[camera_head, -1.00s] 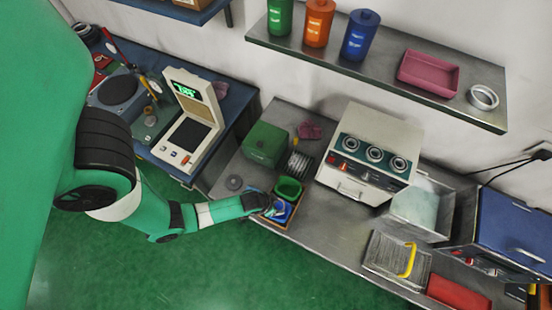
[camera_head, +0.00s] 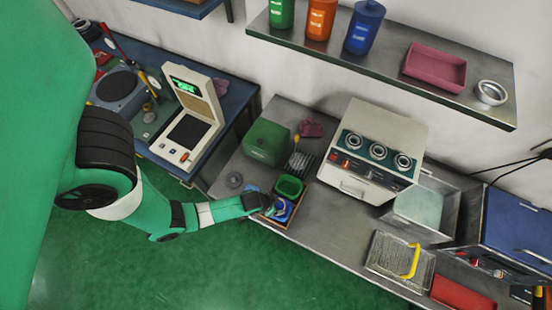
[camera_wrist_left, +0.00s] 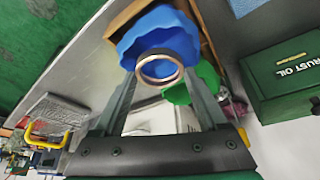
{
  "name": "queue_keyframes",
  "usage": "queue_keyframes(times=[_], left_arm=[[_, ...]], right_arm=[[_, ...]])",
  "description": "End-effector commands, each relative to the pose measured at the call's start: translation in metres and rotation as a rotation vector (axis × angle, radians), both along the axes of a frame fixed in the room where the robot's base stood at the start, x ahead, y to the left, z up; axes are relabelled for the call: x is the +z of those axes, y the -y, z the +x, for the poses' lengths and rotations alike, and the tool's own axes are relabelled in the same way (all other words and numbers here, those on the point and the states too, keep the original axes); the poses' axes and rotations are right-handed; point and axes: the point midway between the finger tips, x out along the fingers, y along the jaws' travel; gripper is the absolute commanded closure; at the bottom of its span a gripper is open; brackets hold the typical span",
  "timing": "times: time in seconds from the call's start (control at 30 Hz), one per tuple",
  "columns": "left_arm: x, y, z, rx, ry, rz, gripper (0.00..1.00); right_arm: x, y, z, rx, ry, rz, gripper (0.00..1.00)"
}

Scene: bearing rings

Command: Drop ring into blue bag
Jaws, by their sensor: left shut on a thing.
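My left gripper (camera_head: 272,206) is at the blue bag (camera_head: 283,209) on the metal bench. In the left wrist view the left gripper (camera_wrist_left: 160,72) is shut on a metal ring (camera_wrist_left: 160,82), held between its fingertips. The blue bag (camera_wrist_left: 150,26) shows its open, wavy mouth beyond the ring, and the ring overlaps it in this view. I cannot tell the exact height between ring and bag. A green bag (camera_head: 289,187) stands beside the blue one. My right gripper is not in view.
A wooden tray (camera_head: 267,219) borders the bags. A green box (camera_head: 267,142) and a rack (camera_head: 300,162) stand behind. A white machine (camera_head: 375,152) stands to the right.

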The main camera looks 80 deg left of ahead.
Motion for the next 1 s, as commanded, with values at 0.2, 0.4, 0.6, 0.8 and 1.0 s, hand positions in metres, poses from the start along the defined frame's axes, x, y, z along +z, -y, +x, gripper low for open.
queue_keyframes(times=[0.2,0.4,0.6,0.8,1.0], left_arm=[[0.0008,0.0001,-0.0001,0.0,0.0,0.0,0.86],[0.0001,0.0001,-0.0001,0.0,0.001,0.0,0.86],[-0.0002,0.0002,-0.0001,0.0,0.001,0.0,0.86],[-0.0024,0.0001,0.0,0.0,0.0,0.0,0.86],[-0.0048,0.0,0.0,0.0,0.001,0.0,0.86]], right_arm=[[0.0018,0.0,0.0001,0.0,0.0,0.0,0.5],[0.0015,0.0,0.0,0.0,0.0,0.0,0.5],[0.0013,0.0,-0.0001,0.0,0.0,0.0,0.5],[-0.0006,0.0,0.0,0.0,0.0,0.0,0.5],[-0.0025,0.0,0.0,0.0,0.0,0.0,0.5]])
